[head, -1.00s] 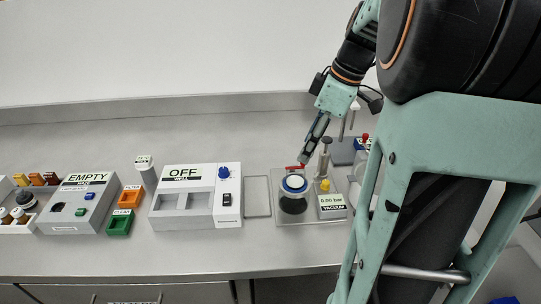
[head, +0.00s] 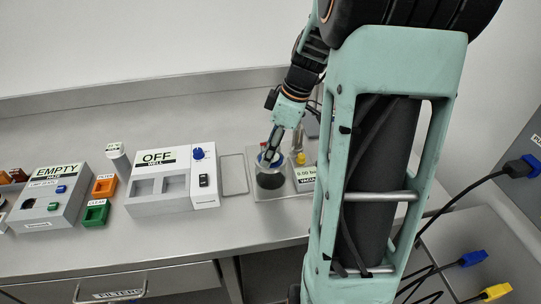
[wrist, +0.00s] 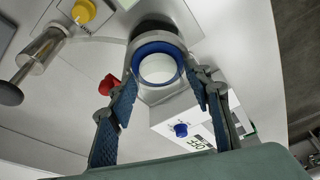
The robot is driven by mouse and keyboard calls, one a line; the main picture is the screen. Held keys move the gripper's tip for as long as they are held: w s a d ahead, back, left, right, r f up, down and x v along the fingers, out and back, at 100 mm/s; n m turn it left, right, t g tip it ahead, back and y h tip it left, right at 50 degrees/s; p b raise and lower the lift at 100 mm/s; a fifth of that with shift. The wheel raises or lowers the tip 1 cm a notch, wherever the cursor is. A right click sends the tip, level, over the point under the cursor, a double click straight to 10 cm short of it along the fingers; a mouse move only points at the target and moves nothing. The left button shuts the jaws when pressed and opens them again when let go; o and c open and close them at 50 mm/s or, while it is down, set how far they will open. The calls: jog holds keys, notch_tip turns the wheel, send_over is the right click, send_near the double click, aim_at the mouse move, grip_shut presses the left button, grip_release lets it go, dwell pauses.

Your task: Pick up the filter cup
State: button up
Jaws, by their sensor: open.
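The filter cup, a blue-rimmed round piece with a white inside, sits on top of a dark round vessel (head: 270,180) on a grey tray at the right of the bench. Its blue rim (wrist: 137,51) and white inside (wrist: 158,68) show clearly in the wrist view. My gripper (head: 271,150) reaches down over it in the head view and hides part of it. In the wrist view my gripper (wrist: 161,84) is open, with one finger on each side of the cup and nothing held. I cannot tell whether a finger touches the rim.
A metal plunger (wrist: 38,55), a yellow knob (wrist: 84,11) and a red part (wrist: 109,84) stand close to the cup. A white box marked OFF (head: 160,190) stands to its left, with orange (head: 104,186) and green (head: 95,213) bins beyond. Bench space in front is clear.

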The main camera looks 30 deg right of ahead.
jog(key=shift+c, duration=0.2)
jog(key=c, duration=0.9)
jog(key=shift+c, duration=0.2)
jog(key=shift+r, duration=0.1)
